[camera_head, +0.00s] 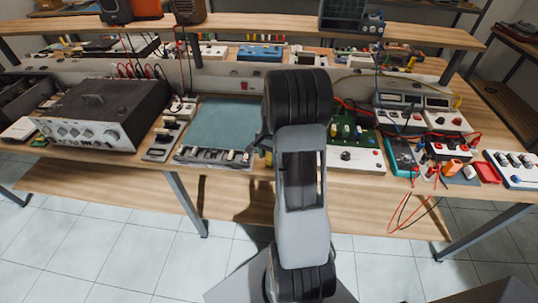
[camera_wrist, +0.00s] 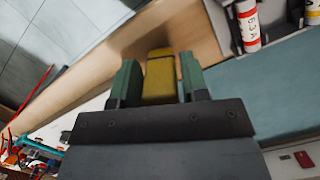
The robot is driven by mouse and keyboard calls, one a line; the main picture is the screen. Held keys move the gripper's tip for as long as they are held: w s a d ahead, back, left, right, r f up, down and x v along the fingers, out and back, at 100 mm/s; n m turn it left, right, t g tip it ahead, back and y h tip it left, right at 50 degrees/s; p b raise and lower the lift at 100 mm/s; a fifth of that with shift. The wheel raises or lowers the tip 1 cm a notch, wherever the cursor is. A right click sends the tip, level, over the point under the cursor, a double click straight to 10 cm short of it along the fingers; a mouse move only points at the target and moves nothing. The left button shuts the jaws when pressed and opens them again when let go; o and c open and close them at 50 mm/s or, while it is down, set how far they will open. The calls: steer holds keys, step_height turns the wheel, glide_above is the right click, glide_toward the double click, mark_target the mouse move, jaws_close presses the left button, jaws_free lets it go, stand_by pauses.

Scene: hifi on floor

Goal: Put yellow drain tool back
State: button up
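In the wrist view, my gripper (camera_wrist: 159,82) has two green fingers, one on each side of a yellow block-shaped piece, the yellow drain tool (camera_wrist: 159,74). The tool fills the gap and both fingers appear to touch it. Only its near end shows, with the wooden bench top behind it. I cannot tell whether it touches the wood. In the head view, my arm stands in front of the bench and hides my gripper and most of the tool.
The wooden bench (camera_head: 90,158) holds a blue-green mat (camera_head: 222,122), a grey strip of parts (camera_head: 213,157) at its front edge, a large amplifier (camera_head: 104,112) at left, and meters with loose red leads at right.

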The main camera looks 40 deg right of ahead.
steer(key=shift+o, duration=1.4)
steer(key=shift+r, duration=0.15)
steer(key=r, duration=0.3)
steer(key=d+r, duration=0.1)
steer(key=r, duration=0.7)
steer(key=shift+w+d, duration=0.3)
steer(key=shift+w, duration=0.05)
steer(key=s+a+r+n+t+h, duration=0.1)
steer(key=s+a+r+n, duration=0.15)
steer(key=a, duration=0.35)
steer(key=s+a+r+n+t, duration=0.1)
steer(key=a+r+n, duration=0.2)
steer(key=a, duration=0.3)
steer(key=s+a+f+n+t, duration=0.1)
steer(key=s+a+n+t, duration=0.1)
steer(key=s+a+n, duration=0.6)
steer(key=shift+s+a+t+h, duration=0.3)
steer(key=shift+s+a, duration=0.35)
steer(key=shift+a, duration=0.15)
